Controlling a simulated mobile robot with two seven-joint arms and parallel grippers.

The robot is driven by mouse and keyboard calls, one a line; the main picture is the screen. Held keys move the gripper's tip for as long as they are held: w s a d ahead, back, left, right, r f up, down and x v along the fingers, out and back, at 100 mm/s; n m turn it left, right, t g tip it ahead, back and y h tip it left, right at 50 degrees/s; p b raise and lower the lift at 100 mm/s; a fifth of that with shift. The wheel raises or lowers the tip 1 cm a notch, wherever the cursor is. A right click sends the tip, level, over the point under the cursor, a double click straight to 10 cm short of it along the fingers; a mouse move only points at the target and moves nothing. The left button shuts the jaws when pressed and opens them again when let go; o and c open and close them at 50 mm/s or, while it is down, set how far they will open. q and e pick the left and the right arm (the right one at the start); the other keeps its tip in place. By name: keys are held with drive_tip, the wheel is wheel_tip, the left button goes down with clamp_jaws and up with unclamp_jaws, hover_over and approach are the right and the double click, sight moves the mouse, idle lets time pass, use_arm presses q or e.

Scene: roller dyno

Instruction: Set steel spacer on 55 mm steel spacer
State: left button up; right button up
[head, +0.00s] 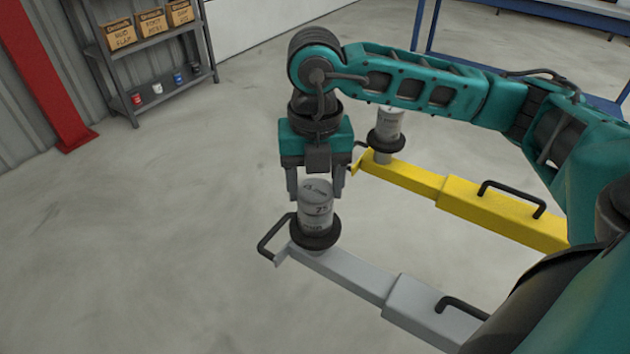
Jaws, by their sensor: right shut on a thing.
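My right gripper (316,184) points down over the free end of the grey lift arm, with its fingers on either side of the top of a grey steel spacer (316,200). It is shut on that spacer. The grey cylinder stands upright in a black ring (315,234) on the grey arm (350,273). Dark print shows on it at two heights, but I cannot clearly read it or tell whether it is one piece or two stacked. Another printed grey cylinder (388,121) stands in a black ring on the yellow arm (405,177), partly behind my arm. My left gripper is out of view.
Black handles (512,196) stick up from the yellow and grey arms. A shelf (160,60) with boxes and small cans stands at the back left, beside a red post (48,75). A blue frame (480,62) is at the back right. The floor to the left is clear.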

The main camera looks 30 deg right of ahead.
sight(315, 188)
drive_tip(key=shift+f, duration=0.1)
drive_tip(key=o, duration=1.2)
drive_tip(key=shift+r, duration=0.3)
wheel_tip(315, 188, up, 12)
drive_tip(key=p, duration=0.2)
drive_tip(key=shift+f, duration=0.15)
